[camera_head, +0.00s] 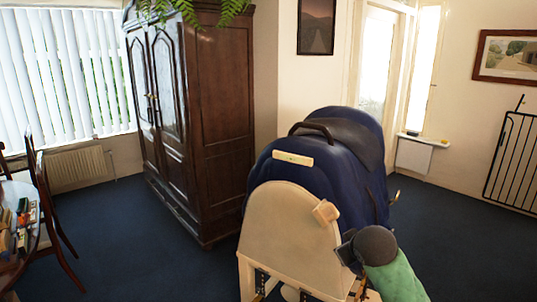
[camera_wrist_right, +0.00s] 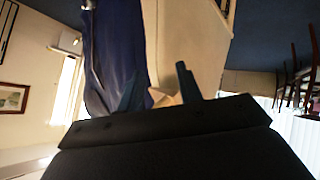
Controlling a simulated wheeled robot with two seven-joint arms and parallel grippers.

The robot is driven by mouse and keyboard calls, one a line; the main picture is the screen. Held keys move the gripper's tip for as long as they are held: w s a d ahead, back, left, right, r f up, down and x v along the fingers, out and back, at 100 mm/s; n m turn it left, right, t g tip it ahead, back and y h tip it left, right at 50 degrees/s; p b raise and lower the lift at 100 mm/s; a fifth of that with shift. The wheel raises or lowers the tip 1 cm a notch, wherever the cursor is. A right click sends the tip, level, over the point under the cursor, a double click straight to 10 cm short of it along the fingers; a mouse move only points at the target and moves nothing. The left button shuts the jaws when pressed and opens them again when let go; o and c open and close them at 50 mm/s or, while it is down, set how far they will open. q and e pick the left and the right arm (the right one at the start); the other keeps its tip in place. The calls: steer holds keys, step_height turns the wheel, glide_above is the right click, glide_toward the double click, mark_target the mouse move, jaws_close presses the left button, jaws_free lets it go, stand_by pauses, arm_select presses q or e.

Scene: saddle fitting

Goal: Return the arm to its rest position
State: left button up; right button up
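A dark saddle (camera_head: 345,140) with a raised handle-like front (camera_head: 312,130) sits on a blue cloth (camera_head: 330,185) over a cream wooden stand (camera_head: 285,230). My right gripper (camera_wrist_right: 158,88) has its two fingers spread apart, with no object clearly held. In the head view, my right arm comes in from the bottom right with a green sleeve, and its dark wrist end is beside the stand's front right edge. A small beige block (camera_head: 326,212) sits at that edge, just above the gripper; it also shows beyond the fingers in the wrist view. My left gripper is out of view.
A dark wooden wardrobe (camera_head: 222,110) stands left of the saddle stand. A round table (camera_head: 20,225) with small items and chairs is at the far left. A black metal gate (camera_head: 515,165) leans at the right wall. Blue carpet is open at left and right.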

steer(key=s+a+f+m+g, duration=0.1)
steer(key=s+a+f+g, duration=0.1)
steer(key=s+f, duration=0.9)
steer(key=s+a+f+m+g, duration=0.1)
steer(key=s+a+f+g, duration=0.1)
steer(key=s+f, duration=1)
steer(key=s+a+f+m+g+y, duration=0.1)
steer(key=s+f+g, duration=0.3)
steer(key=s+f, duration=0.7)
steer(key=s+a, duration=0.1)
steer(key=s, duration=0.6)
steer(key=shift+a+f+m+g, duration=0.15)
steer(key=shift+f+m+g, duration=0.05)
steer(key=shift+m+g, duration=0.1)
steer(key=shift+s, duration=0.1)
